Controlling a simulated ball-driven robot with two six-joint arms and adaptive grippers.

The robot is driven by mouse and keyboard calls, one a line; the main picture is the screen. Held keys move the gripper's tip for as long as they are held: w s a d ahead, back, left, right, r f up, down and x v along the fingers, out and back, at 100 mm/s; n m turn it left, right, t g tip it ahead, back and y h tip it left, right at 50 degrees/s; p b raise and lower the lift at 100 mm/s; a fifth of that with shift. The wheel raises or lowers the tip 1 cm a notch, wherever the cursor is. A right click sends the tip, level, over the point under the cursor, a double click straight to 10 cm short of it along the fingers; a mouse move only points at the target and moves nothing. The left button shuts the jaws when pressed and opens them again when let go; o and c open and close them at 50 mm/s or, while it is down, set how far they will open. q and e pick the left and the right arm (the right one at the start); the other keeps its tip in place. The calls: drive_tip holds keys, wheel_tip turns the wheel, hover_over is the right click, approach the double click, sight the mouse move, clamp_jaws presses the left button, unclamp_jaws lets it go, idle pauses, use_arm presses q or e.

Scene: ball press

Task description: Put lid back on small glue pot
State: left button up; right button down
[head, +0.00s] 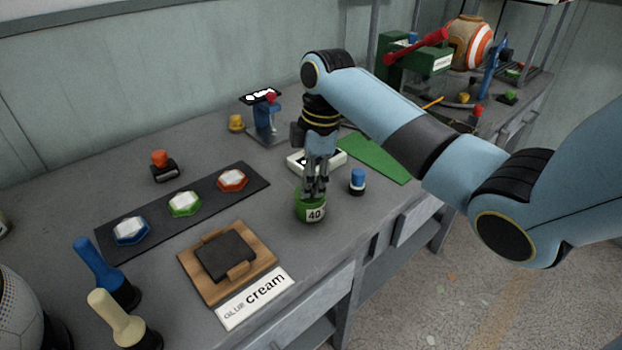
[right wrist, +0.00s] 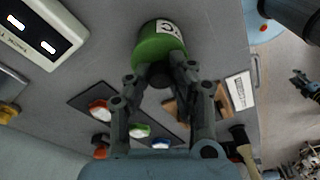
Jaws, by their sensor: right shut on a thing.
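The small green glue pot (head: 311,209), with a white "40" label, stands on the grey bench near its front edge. My right gripper (head: 315,190) points down at the top of the pot. It is shut on a small dark piece, which looks like the lid's. In the right wrist view the fingers (right wrist: 159,78) close on this dark piece against the green pot (right wrist: 160,42). The fingers hide most of the lid, so I cannot tell whether it is seated or still apart from the rim.
A blue-capped piece (head: 357,181) stands close right of the pot. A white device (head: 300,160) lies behind it. A dark strip (head: 157,208) carries three coloured buttons.

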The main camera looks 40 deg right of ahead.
drive_tip(key=c, duration=1.1)
unclamp_jaws()
drive_tip(key=shift+o, duration=0.4)
drive_tip(key=o, duration=0.4)
drive_tip(key=shift+r, duration=0.1)
wheel_tip(320, 180, up, 7)
drive_tip(key=p, duration=0.8)
